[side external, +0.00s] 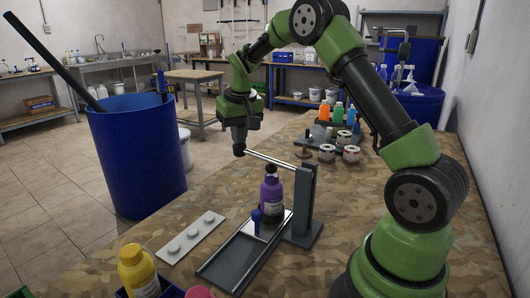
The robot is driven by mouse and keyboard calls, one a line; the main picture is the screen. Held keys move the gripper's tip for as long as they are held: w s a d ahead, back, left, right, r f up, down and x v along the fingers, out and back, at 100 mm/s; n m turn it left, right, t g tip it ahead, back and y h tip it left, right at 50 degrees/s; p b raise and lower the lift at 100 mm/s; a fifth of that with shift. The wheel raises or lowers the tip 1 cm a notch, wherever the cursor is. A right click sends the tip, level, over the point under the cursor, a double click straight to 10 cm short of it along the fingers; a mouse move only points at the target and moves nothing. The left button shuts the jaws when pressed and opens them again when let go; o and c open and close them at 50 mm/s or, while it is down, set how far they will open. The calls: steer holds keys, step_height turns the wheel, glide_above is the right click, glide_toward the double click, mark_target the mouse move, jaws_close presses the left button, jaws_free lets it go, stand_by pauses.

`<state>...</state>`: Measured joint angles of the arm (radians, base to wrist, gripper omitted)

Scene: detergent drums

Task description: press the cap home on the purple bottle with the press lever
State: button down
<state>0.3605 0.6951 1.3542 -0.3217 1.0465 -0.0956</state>
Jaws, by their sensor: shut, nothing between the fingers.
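The purple bottle (271,196) stands upright at the back end of the grey slide track (239,254), beside the press post (303,204). A dark cap (271,170) sits on its top; whether it is fully seated I cannot tell. The press lever (270,160) is a pale bar running from the post to the left, above the cap and tilted slightly up at its far end. My gripper (239,151) is shut and empty at the lever's free left end, pointing down. Whether it touches the bar I cannot tell.
A blue peg (257,222) stands on the track in front of the bottle. A white plate with round knobs (191,238) lies to the left. A yellow bottle (137,270) is at the front. Colored bottles and label rolls (327,152) stand behind the post. A blue drum (138,155) is at left.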

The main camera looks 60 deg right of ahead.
steer(key=shift+s+r, duration=0.2)
steer(key=shift+r, duration=1.55)
steer(key=shift+r, duration=2)
